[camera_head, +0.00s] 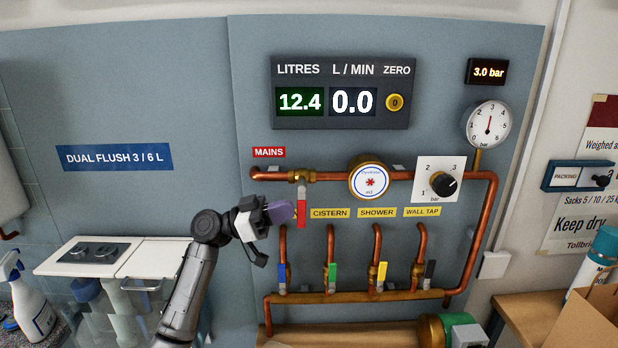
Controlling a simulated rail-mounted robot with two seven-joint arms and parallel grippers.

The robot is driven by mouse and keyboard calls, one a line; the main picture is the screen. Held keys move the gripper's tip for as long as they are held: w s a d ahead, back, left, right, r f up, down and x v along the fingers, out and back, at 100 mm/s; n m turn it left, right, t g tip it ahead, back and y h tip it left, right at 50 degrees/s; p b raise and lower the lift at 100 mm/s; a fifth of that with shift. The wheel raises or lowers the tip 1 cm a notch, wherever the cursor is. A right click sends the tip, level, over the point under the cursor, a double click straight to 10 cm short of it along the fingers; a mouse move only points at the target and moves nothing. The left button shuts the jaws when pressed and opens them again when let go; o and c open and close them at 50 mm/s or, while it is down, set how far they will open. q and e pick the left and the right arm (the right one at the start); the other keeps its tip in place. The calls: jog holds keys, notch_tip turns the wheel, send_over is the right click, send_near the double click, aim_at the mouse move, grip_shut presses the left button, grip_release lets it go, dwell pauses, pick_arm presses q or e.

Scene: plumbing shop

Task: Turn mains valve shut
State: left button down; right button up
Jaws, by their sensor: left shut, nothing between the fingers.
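The mains valve (301,177) is a brass body in the upper copper pipe, under the red MAINS label (269,152). Its red lever (301,212) hangs straight down, square to the pipe. My left gripper (287,211) comes in from the lower left, shut and empty, with its fingertips just left of the red lever. I cannot tell whether they touch it. My right gripper is out of view.
The flow display (352,102) reads 12.4 litres and 0.0 L/min. A round meter (370,181), a pressure dial (444,185) and a gauge (487,125) sit to the right. Several small valves with coloured levers stand on the lower pipe (355,297).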

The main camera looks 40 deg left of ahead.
pick_arm(q)
jog(key=d+r+n+p, duration=0.2)
jog(key=d+r+p, duration=0.1)
jog(key=d+r, duration=0.8)
jog(key=s+a+f+n+t+y+p, duration=0.1)
jog(key=s+a+f+n+y+p, duration=0.3)
jog(key=s+a+n+y+p, duration=0.6)
jog(key=s+a+f+n+t+y+p, duration=0.1)
jog(key=s+a+f+n+y+p, duration=0.35)
jog(key=n+p, duration=0.9)
jog(key=w+d+f+p, duration=0.1)
jog(key=w+p, duration=0.1)
jog(key=w, duration=0.4)
jog(key=w+d+f+m+p, duration=0.1)
jog(key=w+d+p, duration=0.1)
jog(key=w, duration=0.4)
jog(key=shift+w+f+y+p, duration=0.2)
jog(key=shift+w+y+p, duration=0.05)
jog(key=shift+y+p, duration=0.15)
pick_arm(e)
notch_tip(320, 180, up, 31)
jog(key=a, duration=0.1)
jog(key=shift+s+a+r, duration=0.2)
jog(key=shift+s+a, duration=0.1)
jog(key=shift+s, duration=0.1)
